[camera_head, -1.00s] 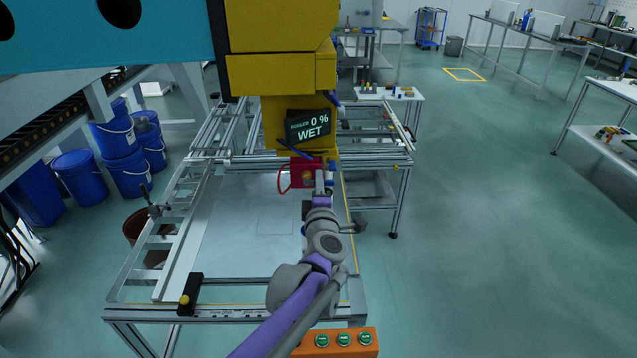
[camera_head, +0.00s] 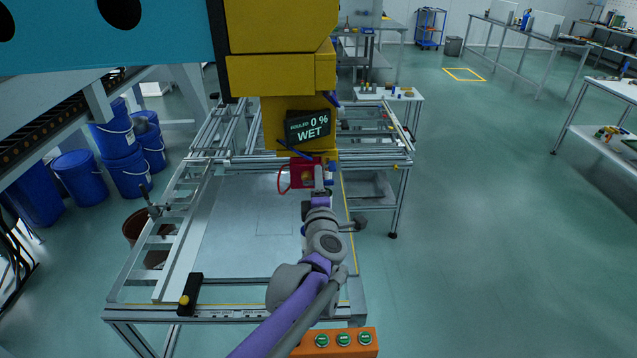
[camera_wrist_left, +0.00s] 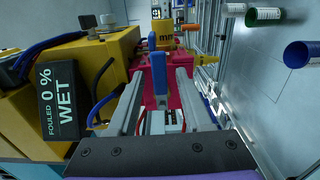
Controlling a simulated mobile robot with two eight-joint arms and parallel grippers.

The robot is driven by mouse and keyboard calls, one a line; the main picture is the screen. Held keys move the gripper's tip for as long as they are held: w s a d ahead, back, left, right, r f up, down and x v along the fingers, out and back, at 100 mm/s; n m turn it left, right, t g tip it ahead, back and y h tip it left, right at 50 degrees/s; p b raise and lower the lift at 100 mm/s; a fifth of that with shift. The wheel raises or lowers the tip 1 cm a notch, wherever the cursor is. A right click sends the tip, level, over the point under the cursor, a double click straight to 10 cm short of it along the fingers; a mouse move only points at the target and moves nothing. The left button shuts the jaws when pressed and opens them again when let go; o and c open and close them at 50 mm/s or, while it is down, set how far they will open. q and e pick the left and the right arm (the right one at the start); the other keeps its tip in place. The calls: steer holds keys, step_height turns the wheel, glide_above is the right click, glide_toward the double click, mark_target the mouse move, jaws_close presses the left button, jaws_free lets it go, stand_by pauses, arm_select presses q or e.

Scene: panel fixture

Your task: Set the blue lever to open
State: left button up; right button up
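The blue lever (camera_wrist_left: 160,75) stands on a red block in the left wrist view, running lengthwise down the picture. The red block (camera_wrist_left: 186,95) also shows in the head view (camera_head: 300,176), below the yellow machine. My left gripper (camera_wrist_left: 160,76) is open, with one grey finger on each side of the lever and a visible gap at each side. In the head view my left gripper (camera_head: 322,183) is at the red block, and its fingers are partly hidden there. I cannot tell the lever apart in the head view. My right gripper is not in view.
A yellow machine (camera_head: 285,75) with a display (camera_head: 309,127) reading "FOULED 0 % WET" hangs over the metal frame table (camera_head: 235,225). A yellow part (camera_wrist_left: 203,57) lies beyond the lever. Blue hoses (camera_wrist_left: 55,45) run on the left. An orange button box (camera_head: 300,347) is in front.

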arm_select(q)
steer(key=s, duration=1.1)
steer(key=shift+b, duration=0.3)
steer(key=shift+r, duration=0.1)
